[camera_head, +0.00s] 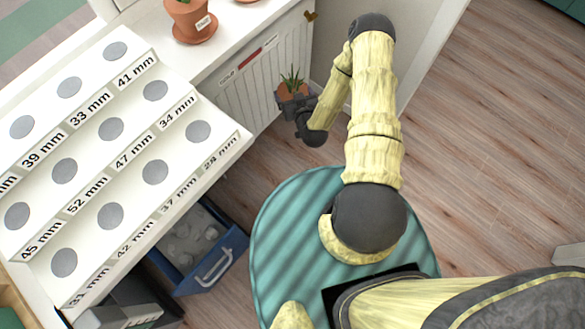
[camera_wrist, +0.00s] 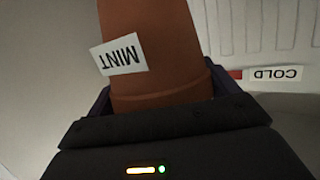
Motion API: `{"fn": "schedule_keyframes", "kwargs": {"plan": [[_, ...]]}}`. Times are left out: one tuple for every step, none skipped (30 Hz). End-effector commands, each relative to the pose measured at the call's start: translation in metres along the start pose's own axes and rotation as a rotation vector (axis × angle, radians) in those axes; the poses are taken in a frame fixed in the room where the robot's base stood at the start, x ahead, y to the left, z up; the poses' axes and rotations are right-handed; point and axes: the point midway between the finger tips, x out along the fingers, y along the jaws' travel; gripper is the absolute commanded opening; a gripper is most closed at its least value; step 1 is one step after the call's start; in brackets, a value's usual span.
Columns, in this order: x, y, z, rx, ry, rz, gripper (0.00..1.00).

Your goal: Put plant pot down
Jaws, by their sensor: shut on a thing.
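The plant pot is a small terracotta pot (camera_head: 293,88) with a spiky green plant, held by my gripper (camera_head: 290,101) in front of the white radiator. In the wrist view the pot (camera_wrist: 160,50) fills the middle, with a white label reading MINT that appears upside down. My gripper (camera_wrist: 160,98) is shut on the pot, with dark fingers at its sides. The pot is in the air, apart from the shelf above the radiator. The plant is out of the wrist view.
Another potted plant (camera_head: 190,18) stands on a saucer on the white sill (camera_head: 228,38). The radiator (camera_head: 262,85) below has a COLD label (camera_wrist: 274,74). A stepped white rack (camera_head: 95,130) with millimetre labels and grey discs is at left. A blue bin (camera_head: 205,262) sits below it.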

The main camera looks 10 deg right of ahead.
Motion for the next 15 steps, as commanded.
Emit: {"fn": "schedule_keyframes", "kwargs": {"plan": [[0.008,0.0,0.023,-0.002,0.003,-0.004,0.17],[0.01,0.0,0.031,-0.002,0.003,-0.006,0.17],[0.013,0.0,0.041,-0.002,0.003,-0.009,0.17],[0.016,0.0,0.049,-0.003,0.003,-0.011,0.17],[0.019,0.001,0.056,-0.004,0.004,-0.013,0.17],[0.022,0.001,0.066,-0.005,0.004,-0.016,0.17],[0.024,0.001,0.074,-0.006,0.004,-0.019,0.17],[0.026,0.001,0.081,-0.007,0.004,-0.021,0.17],[0.03,0.002,0.091,-0.009,0.004,-0.025,0.17],[0.032,0.002,0.099,-0.01,0.004,-0.027,0.17],[0.035,0.002,0.107,-0.01,0.004,-0.029,0.17],[0.038,0.002,0.117,-0.011,0.003,-0.032,0.17],[0.04,0.002,0.124,-0.012,0.003,-0.035,0.17],[0.042,0.002,0.132,-0.013,0.003,-0.038,0.17],[0.045,0.003,0.142,-0.015,0.003,-0.041,0.17]]}}
